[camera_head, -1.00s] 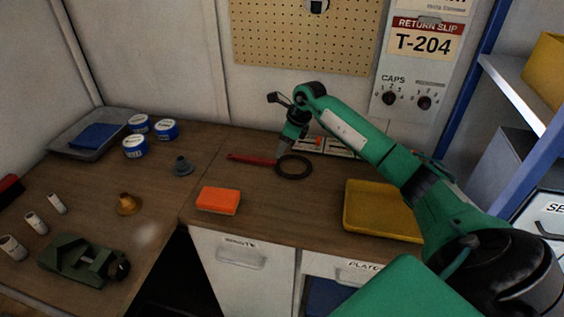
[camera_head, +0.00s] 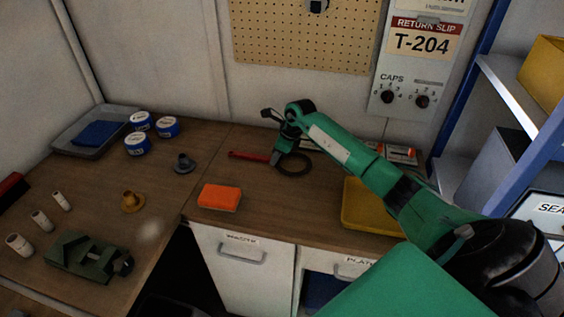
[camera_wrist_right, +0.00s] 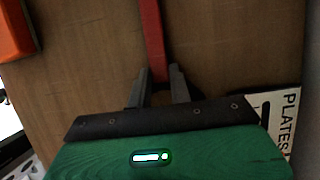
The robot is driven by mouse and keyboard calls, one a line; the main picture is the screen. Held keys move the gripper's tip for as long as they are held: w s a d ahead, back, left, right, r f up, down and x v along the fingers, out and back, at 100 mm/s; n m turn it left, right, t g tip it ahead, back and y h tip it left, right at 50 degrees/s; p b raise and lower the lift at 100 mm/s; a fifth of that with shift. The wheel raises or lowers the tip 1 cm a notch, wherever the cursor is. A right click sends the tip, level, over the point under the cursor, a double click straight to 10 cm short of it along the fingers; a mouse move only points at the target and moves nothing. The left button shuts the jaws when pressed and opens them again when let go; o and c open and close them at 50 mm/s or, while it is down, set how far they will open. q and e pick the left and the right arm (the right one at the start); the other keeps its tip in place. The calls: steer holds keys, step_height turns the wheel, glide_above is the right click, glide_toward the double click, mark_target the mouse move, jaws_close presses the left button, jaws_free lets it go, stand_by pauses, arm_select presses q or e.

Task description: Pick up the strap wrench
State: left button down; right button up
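The strap wrench has a red handle (camera_head: 248,155) and a black ring (camera_head: 293,171). It lies on the wooden counter near the back wall. My right gripper (camera_head: 277,161) is low over the wrench, where the handle meets the ring. In the right wrist view the red handle (camera_wrist_right: 151,32) runs down toward the space between the two fingers of my right gripper (camera_wrist_right: 161,72). The fingers stand apart, one on each side of the handle's end. The ring is mostly hidden there behind the gripper body. My left gripper is not in view.
An orange block (camera_head: 219,197) lies in front of the wrench. A yellow tray (camera_head: 366,222) is to the right, partly behind my right arm. A grey flanged part (camera_head: 184,163) stands to the left. Small labelled items (camera_head: 401,153) lie along the back wall.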

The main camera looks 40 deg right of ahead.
jaws_close()
step_height(320, 180, up, 20)
steer(key=b, duration=0.4)
stand_by(0.9)
